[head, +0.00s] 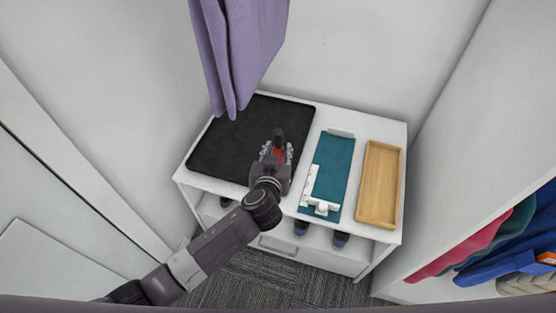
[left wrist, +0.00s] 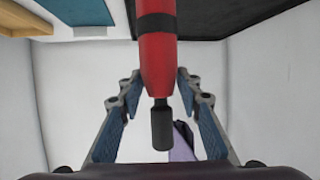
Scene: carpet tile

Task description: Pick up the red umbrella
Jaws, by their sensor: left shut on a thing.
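The red umbrella (head: 278,154) is folded, with a black handle end, and shows small between the fingers of my left gripper (head: 277,151) in the head view. In the left wrist view the umbrella (left wrist: 156,62) runs from the top edge down between the two blue-padded fingers of my left gripper (left wrist: 157,85). It has a black band and a dark handle end. The gripper is shut on it. It is over the front right part of the black mat (head: 225,150); whether it touches the mat I cannot tell. My right gripper is not in view.
The white cabinet (head: 393,128) also bears a teal board (head: 335,160) with white pieces and a wooden tray (head: 380,185). Purple cloth (head: 245,40) hangs over the mat's back. Shoes (head: 301,227) stand on the shelf below. Folded clothes (head: 500,245) lie at right.

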